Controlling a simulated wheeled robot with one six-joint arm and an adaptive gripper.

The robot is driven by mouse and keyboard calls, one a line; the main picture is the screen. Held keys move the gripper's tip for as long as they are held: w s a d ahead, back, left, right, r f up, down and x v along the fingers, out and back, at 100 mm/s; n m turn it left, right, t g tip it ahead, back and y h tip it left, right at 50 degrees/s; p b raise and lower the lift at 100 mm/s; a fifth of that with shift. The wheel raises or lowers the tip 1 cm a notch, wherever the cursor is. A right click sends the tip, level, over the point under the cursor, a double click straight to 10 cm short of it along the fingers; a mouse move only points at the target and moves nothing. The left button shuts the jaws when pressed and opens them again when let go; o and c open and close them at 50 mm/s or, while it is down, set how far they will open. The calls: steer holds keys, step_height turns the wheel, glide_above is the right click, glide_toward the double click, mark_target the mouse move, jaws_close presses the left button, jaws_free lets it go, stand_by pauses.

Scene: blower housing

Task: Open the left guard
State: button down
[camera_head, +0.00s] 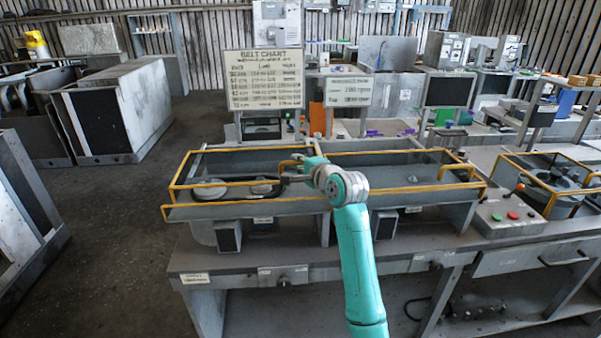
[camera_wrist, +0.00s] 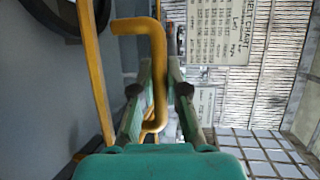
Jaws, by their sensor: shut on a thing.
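The left guard (camera_head: 215,184) is a yellow bar frame over the left bay of the bench, around a dark pulley (camera_head: 208,188). It looks lowered over the bay. Its bent yellow handle (camera_head: 290,163) stands at the right end of the frame. In the wrist view the hooked handle (camera_wrist: 158,45) runs between the two fingers. My gripper (camera_head: 287,178) is shut on the handle, and its fingers (camera_wrist: 160,80) press it from both sides. The guard's hinge line is not clear. My wrist hides part of the guard's right end.
A second yellow guard (camera_head: 400,187) covers the right bay close beside my arm. A control box (camera_head: 508,213) with red and green buttons sits to the right. A belt chart board (camera_head: 264,80) stands behind the left bay. The floor at left is mostly clear.

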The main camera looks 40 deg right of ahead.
steer(key=w+d, duration=0.2)
steer(key=w, duration=0.1)
steer(key=w+d, duration=0.4)
steer(key=w, duration=0.1)
steer(key=shift+w, duration=0.35)
steer(key=c, duration=1.2)
jaws_free()
steer(key=v, duration=1.2)
steer(key=shift+a, duration=0.1)
